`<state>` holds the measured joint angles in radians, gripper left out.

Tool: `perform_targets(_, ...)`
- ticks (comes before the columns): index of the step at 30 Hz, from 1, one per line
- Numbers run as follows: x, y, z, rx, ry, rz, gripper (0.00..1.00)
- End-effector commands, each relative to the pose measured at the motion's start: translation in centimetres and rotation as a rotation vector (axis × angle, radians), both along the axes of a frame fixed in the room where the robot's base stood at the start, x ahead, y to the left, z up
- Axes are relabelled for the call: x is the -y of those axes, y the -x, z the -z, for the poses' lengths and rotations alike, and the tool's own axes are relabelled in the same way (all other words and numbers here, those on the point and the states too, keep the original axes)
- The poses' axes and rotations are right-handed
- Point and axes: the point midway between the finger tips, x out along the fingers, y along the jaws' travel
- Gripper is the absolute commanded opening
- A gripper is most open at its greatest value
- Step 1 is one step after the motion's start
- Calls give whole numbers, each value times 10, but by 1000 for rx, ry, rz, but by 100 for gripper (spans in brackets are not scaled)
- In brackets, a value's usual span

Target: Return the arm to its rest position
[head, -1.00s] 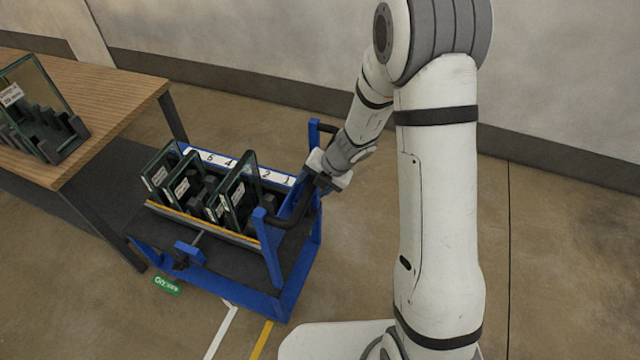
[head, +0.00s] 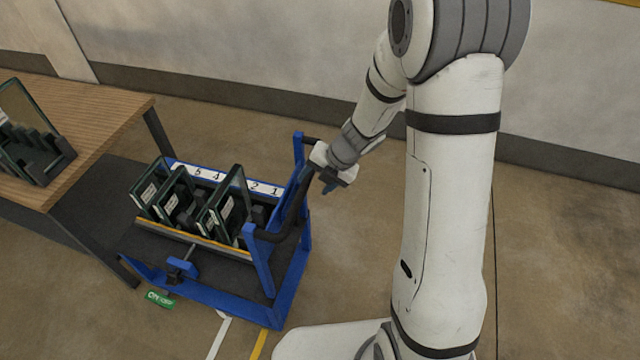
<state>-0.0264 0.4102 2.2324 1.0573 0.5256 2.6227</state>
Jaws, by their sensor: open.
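My arm reaches down from the upper right in the head view. My gripper (head: 329,184) is at its end, beside the black handle (head: 292,228) of the blue cart (head: 262,275). It is open, with no object visible in it. Whether its fingers touch the handle bar cannot be told from this angle.
The cart carries several dark-framed glass panels (head: 222,205) in a rack with a numbered white strip (head: 265,188). A wooden table (head: 105,103) with another glass panel (head: 22,115) stands at the left. A green tag (head: 160,299) is at the cart's front. Floor right of the cart is clear.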

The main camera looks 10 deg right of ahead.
Motion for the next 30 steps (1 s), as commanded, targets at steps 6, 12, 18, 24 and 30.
perform_targets(6,1,1,-2,-1,1,0,55)
perform_targets(12,1,1,-2,-1,0,0,55)
perform_targets(18,1,2,-5,25,10,-47,55)
perform_targets(24,4,22,-33,234,106,-462,55)
perform_targets(30,14,59,-67,522,279,-1100,55)
